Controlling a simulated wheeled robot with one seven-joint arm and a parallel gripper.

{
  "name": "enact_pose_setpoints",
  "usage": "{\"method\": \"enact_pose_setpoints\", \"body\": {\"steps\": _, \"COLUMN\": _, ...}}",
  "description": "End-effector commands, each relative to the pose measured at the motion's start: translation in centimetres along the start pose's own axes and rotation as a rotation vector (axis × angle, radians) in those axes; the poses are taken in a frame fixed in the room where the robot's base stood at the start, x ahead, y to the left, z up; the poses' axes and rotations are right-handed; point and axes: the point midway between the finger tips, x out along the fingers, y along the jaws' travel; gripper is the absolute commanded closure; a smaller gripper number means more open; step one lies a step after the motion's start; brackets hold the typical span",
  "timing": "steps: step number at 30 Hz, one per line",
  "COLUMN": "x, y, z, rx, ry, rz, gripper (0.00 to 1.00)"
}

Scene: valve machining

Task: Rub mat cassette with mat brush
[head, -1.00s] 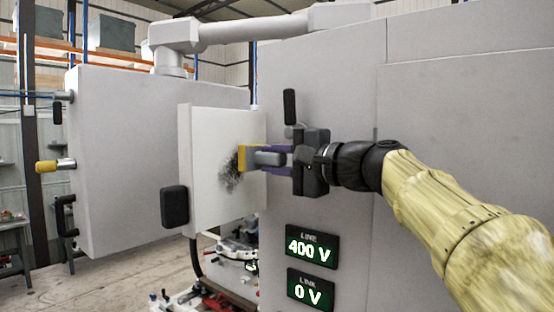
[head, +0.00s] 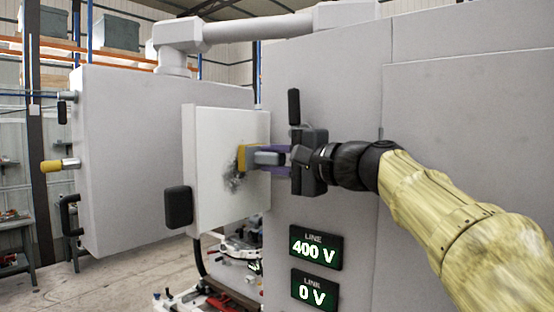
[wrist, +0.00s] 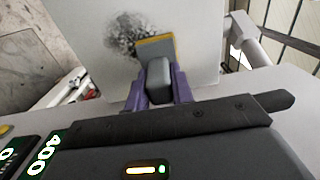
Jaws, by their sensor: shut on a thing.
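The mat cassette (head: 212,140) is a white upright panel with a black pad at its lower left corner. A dark sooty smudge (head: 233,180) marks its face. The mat brush (head: 264,158) has a grey handle and a yellow edge. My gripper (head: 273,157) has purple fingers shut on the brush handle. In the wrist view, the brush (wrist: 157,50) lies at the cassette face (wrist: 195,30), beside and partly over the smudge (wrist: 126,32). It appears to touch the face, though the contact itself is hidden.
A grey cabinet (head: 330,80) stands close behind my gripper, with a black handle (head: 294,106) above it. Green displays (head: 315,248) sit below. A grey door (head: 150,150) with a yellow knob stands to the left. Open floor (head: 120,285) lies at lower left.

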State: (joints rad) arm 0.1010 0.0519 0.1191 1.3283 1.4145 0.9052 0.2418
Motion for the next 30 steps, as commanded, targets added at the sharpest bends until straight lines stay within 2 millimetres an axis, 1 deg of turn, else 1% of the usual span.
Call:
{"method": "enact_pose_setpoints", "body": {"steps": 19, "x": 0.7, "y": 0.0, "z": 0.0, "rx": 0.0, "ry": 0.002, "rz": -0.001, "gripper": 0.99}}
{"method": "enact_pose_setpoints", "body": {"steps": 30, "x": 0.6, "y": 0.1, "z": 2.6, "rx": 0.0, "ry": 0.0, "rz": -0.001, "gripper": 0.99}}
